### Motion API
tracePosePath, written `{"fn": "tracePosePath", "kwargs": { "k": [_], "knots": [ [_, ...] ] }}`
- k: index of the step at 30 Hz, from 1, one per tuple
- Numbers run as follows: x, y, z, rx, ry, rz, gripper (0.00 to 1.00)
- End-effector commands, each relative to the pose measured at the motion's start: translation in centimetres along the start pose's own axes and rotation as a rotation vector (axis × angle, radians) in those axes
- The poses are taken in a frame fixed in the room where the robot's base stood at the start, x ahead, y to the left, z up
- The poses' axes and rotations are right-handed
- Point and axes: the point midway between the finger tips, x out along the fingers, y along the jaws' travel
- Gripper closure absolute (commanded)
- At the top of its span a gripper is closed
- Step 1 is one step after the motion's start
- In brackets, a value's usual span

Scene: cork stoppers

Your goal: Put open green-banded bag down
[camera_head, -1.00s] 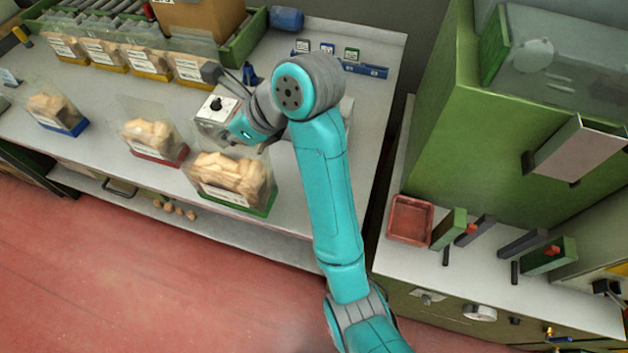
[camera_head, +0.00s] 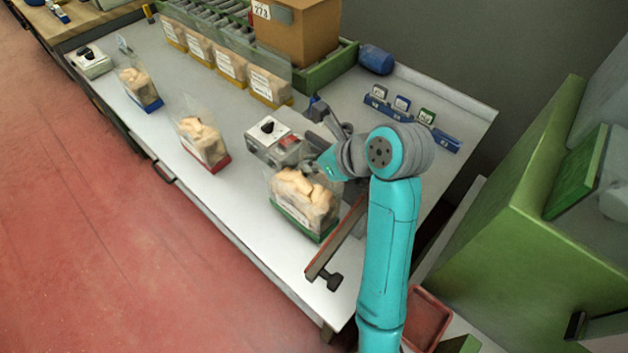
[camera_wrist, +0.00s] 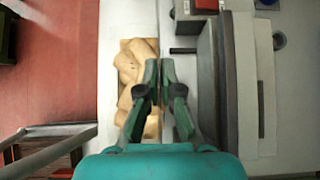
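The green-banded bag (camera_head: 303,196) is clear, with pale corks inside and a green band along its bottom. It is upright near the table's front edge, and I cannot tell whether its base touches the table. My gripper (camera_wrist: 160,68) is at the bag's upper part, its fingers almost together. They seem shut on the clear film, which is hard to see. The corks (camera_wrist: 137,75) show just left of the fingers in the wrist view. In the head view, the wrist partly hides the fingertips and the bag's top.
A white device (camera_head: 268,132) with a black knob stands behind the bag. A reddish bar (camera_head: 337,240) is close on its right. Red-banded (camera_head: 203,143) and blue-banded (camera_head: 138,86) bags stand left. Yellow-banded bags (camera_head: 230,64) line the back. Bare table (camera_head: 235,205) lies between red and green bags.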

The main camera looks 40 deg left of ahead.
Motion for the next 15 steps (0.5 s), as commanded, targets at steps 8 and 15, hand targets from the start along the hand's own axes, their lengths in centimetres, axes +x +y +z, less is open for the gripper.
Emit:
{"fn": "tracePosePath", "kwargs": {
  "k": [8,15],
  "knots": [
    [1.5,0.0,-1.5,0.001,0.0,0.0,1.0],
    [3.4,-0.1,-3.4,0.0,-0.001,-0.001,1.0]
  ]
}}
